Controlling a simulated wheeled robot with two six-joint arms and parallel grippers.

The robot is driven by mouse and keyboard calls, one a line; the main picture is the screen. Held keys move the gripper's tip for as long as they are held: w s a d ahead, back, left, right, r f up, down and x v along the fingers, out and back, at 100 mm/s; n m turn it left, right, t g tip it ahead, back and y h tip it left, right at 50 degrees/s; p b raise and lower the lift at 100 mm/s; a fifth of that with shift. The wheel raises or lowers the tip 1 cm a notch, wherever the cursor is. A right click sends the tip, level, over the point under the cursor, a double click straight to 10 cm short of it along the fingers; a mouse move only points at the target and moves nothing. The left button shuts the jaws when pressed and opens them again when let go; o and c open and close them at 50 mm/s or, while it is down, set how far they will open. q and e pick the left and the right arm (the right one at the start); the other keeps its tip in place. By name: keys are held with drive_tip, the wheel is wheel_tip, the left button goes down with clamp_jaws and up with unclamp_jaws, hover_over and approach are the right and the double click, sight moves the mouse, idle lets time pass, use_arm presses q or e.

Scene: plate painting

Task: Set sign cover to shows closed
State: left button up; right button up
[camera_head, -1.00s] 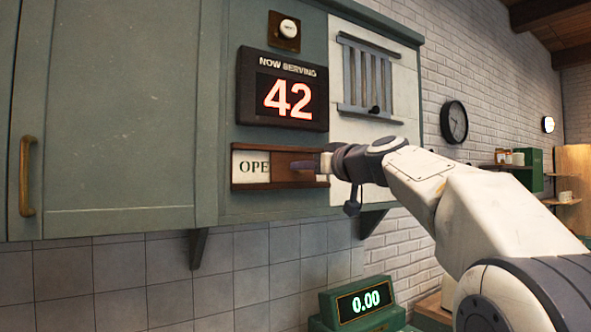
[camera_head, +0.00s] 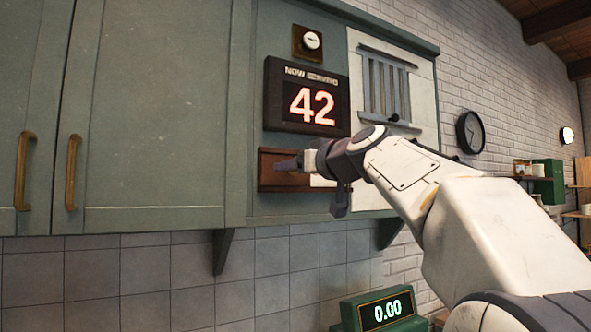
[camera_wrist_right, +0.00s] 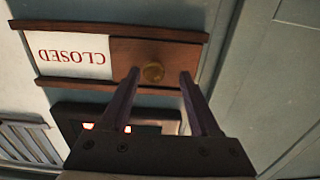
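The wooden sign (camera_head: 268,170) is on the green wall panel under the number display. Its brown sliding cover (camera_wrist_right: 185,55) is at the left end of the sign in the head view. A white patch (camera_head: 322,181) shows at the sign's right. In the right wrist view, upside down, the word CLOSED (camera_wrist_right: 70,56) is fully uncovered beside the cover. My left gripper is not in view.
The NOW SERVING display (camera_head: 307,97) reading 42 is just above the sign. A small dial (camera_head: 311,40) and a slatted vent (camera_head: 385,88) are higher up. Cabinet doors with brass handles (camera_head: 72,173) are at left. A green scale (camera_head: 384,311) is below.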

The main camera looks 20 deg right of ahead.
drive_tip(key=s+d+b, duration=0.1)
drive_tip(key=s+b, duration=0.3)
drive_tip(key=s, duration=0.6)
drive_tip(key=shift+s+d+b, duration=0.15)
drive_tip(key=shift+d+b, duration=0.2)
